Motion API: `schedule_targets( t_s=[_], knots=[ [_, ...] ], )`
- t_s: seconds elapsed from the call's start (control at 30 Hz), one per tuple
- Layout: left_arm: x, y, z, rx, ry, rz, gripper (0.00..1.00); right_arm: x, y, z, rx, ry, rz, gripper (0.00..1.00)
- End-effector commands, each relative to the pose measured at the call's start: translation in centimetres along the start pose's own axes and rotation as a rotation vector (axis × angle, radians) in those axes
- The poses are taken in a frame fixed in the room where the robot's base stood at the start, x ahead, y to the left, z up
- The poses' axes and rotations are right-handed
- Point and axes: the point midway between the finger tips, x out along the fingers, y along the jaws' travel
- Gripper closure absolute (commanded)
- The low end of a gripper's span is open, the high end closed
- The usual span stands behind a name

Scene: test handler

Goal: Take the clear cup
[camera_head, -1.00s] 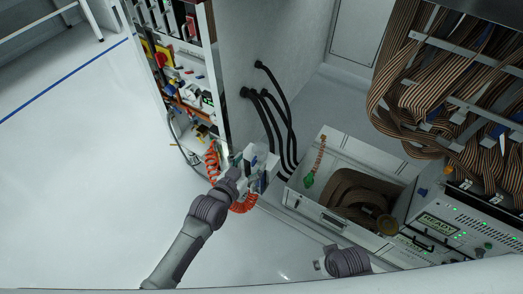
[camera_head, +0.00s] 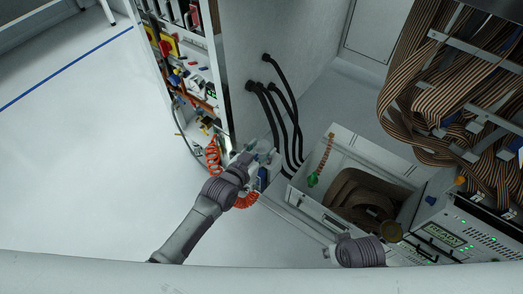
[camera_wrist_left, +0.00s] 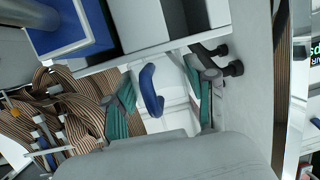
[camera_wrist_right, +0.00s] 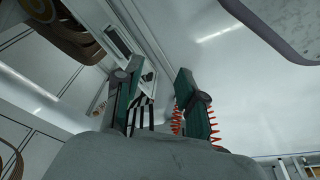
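I cannot make out a clear cup with certainty in any view. My left gripper (camera_head: 250,158) is beside a small white and blue fixture (camera_head: 264,176) at the cabinet's edge. In the left wrist view its green-padded fingers (camera_wrist_left: 160,100) are spread apart. A dark blue rounded piece (camera_wrist_left: 151,90) shows between them against a white surface, with no visible grip on it. My right gripper (camera_wrist_right: 157,98) also has its fingers apart. Only white surfaces and a black-and-white striped patch show between them. In the head view my right wrist is at the bottom, by the open bin.
An open white bin (camera_head: 345,148) holds brown ribbon cable and a green-tipped part (camera_head: 313,180). Black hoses (camera_head: 285,125) and an orange coiled hose (camera_head: 213,157) lie near my left gripper. An equipment rack (camera_head: 470,235) stands at right. The floor (camera_head: 80,170) at left is clear.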

Motion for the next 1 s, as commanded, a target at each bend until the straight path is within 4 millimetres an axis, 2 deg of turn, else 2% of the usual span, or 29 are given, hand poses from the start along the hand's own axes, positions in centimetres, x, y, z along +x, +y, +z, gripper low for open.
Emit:
schedule_targets(
  t_s=[0.03,0.1,0.43,1.0],
  knots=[
    [0.0,0.0,0.0,0.000,0.000,0.000,0.58,0.0,0.0,0.0,0.000,0.000,0.000,0.60],
    [0.0,0.0,0.0,0.000,0.000,0.000,0.68,0.0,0.0,0.0,0.000,0.000,0.000,0.60],
    [-0.1,0.0,-0.2,0.000,0.000,0.000,0.68,0.1,0.0,0.1,0.000,0.001,-0.001,0.60],
    [-0.1,0.0,-0.5,0.000,0.001,0.000,0.68,1.9,-0.1,0.7,-0.003,-0.007,-0.002,0.60]
  ],
)
